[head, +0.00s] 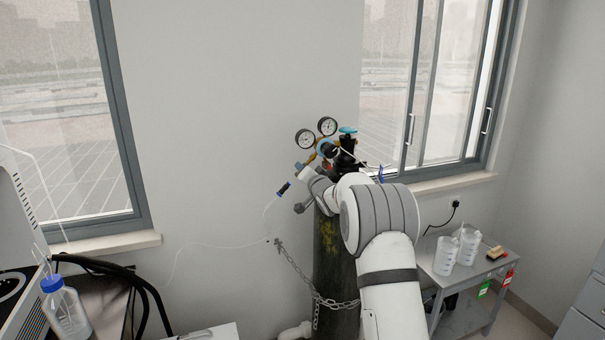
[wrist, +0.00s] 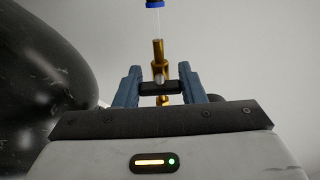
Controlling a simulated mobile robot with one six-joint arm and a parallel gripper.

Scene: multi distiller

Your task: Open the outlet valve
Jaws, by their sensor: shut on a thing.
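The dark gas cylinder (head: 333,262) stands upright against the wall, with two round gauges (head: 305,139) and a brass regulator at its top. In the wrist view, my gripper (wrist: 159,87) has its two blue-grey fingers on either side of a short dark bar, which looks like the outlet valve handle (wrist: 158,88). It is shut on this bar, in front of a brass fitting (wrist: 158,52). In the head view, my wrist covers the fingers and most of the outlet valve. A blue-and-dark tube connector (head: 284,188) shows just left of my wrist.
A chain (head: 300,272) holds the cylinder to the wall. A thin clear tube (head: 215,245) hangs to the left. A grey side table (head: 450,284) with white bottles stands at right. The dark cylinder side (wrist: 45,60) is close on the left in the wrist view.

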